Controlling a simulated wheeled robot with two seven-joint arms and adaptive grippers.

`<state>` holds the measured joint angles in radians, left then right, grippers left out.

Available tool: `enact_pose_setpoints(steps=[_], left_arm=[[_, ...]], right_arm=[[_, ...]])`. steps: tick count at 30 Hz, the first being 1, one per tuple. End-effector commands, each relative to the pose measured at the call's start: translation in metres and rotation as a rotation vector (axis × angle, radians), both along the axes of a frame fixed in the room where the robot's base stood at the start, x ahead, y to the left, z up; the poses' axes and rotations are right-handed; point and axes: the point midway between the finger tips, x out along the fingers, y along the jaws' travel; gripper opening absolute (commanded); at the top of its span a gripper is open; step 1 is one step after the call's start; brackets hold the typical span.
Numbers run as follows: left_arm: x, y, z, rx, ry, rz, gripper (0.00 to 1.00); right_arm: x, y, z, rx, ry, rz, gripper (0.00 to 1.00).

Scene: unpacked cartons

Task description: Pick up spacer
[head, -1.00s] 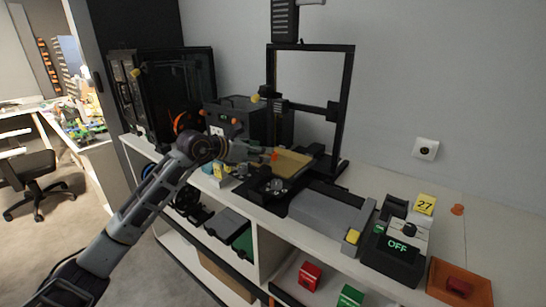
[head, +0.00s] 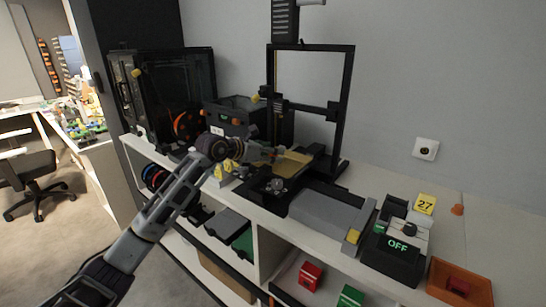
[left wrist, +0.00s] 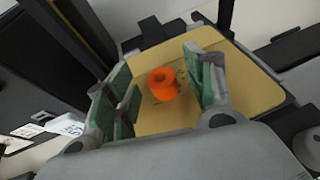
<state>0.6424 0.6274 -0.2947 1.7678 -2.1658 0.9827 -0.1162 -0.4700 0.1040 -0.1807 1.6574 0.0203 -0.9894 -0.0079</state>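The spacer (left wrist: 162,84) is a small orange ring-shaped cylinder. In the left wrist view it sits on the yellow build plate (left wrist: 235,95), with its hole visible. The plate also shows in the head view (head: 295,163), on the open-frame 3D printer. My left gripper (left wrist: 165,85) is open, its green-padded fingers on either side of the spacer with gaps visible. In the head view my left gripper (head: 282,154) is low over the plate and the spacer is hidden there. My right gripper is not in view.
The printer's black frame (head: 345,100) rises behind the plate. A dark enclosed printer (head: 160,90) stands left. A control box (head: 395,255) reading OFF, an orange tray (head: 460,290) and a small orange piece (head: 457,209) are at right on the white shelf (head: 370,180).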

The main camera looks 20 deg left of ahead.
Motion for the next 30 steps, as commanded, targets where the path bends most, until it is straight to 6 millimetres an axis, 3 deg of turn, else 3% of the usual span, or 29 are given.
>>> enact_pose_setpoints(steps=[11, 22, 30], left_arm=[[-0.0006, -0.0012, -0.0069, 0.004, 0.013, -0.003, 0.53], [-0.0003, 0.0001, -0.0092, 0.007, 0.016, 0.000, 0.17], [0.0001, 0.0016, -0.0104, 0.009, 0.018, 0.002, 0.16]], right_arm=[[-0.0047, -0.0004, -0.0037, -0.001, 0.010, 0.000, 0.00], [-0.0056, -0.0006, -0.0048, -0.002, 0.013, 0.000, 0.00], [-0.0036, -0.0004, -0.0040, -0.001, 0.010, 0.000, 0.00]])
